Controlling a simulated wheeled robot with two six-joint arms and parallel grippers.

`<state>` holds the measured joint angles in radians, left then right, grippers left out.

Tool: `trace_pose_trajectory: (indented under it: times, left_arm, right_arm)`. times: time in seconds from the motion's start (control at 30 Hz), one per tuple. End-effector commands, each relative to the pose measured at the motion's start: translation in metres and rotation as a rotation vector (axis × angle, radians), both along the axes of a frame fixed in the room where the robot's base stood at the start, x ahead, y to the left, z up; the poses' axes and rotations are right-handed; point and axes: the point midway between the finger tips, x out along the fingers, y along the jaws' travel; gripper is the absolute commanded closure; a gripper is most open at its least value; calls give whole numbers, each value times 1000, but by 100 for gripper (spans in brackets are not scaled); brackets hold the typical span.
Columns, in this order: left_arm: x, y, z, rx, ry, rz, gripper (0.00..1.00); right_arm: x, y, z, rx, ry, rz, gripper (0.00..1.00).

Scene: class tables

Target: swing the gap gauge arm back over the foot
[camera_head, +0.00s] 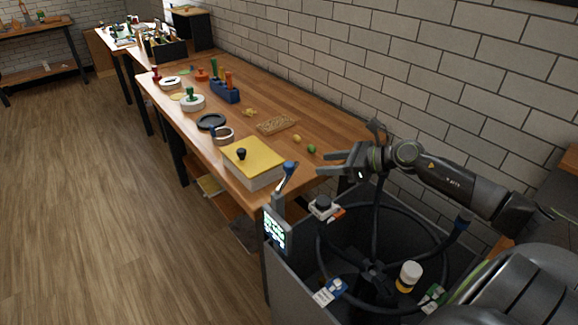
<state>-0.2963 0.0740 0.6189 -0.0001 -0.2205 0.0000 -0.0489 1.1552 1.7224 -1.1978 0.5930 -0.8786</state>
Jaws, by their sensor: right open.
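My right gripper (322,164) reaches in from the right, over the table's near right end, with its two fingers apart and pointing left. Nothing shows between them. A grey post with a slanted blue-tipped lever (288,170) stands at the table's near corner, left of the fingers and apart from them in the picture. This may be the gap gauge arm, but I cannot tell for sure. Its foot is not clearly visible. My left gripper is not in view.
The wooden table (290,119) holds a yellow-topped box (254,163), a black ring (211,121) and a blue block with handles (224,91). A dark bin with a spoked wheel (372,272) and a small screen (277,231) stand in front. A brick wall (400,70) runs behind.

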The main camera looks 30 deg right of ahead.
Motion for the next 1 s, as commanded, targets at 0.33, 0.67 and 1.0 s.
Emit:
trace_pose_trajectory:
  times: [0.33, 0.67, 1.0]
  left_arm:
    - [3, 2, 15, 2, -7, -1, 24]
    - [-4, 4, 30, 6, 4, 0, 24]
    - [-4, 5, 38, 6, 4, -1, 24]
  right_arm:
    - [34, 22, -13, 6, -1, -2, 53]
    - [70, 46, -31, 6, 2, -1, 53]
    - [95, 61, -45, 1, 2, -1, 53]
